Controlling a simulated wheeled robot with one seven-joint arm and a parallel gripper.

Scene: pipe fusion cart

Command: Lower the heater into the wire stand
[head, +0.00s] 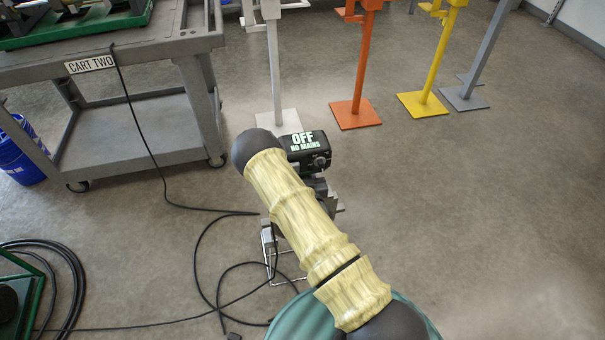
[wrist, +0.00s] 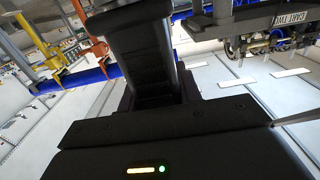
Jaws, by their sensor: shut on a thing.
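The heater (head: 306,151) is a dark unit with a label reading "OFF NO MAINS", seen just past my arm in the head view. In the wrist view a black body with a handle, apparently the heater (wrist: 132,27), rises from my gripper (wrist: 150,88). My gripper is shut on it; the fingertips are mostly hidden. The wire stand (head: 268,250) shows as thin bright wire on or near the floor, below and left of the heater, partly hidden by my arm. Whether the heater touches the stand cannot be told.
A black cable (head: 150,150) runs from the grey cart (head: 140,48) across the floor and loops near the stand. A blue bucket (head: 20,150) stands left. White, orange (head: 355,112), yellow (head: 422,102) and grey posts stand behind. The right floor is clear.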

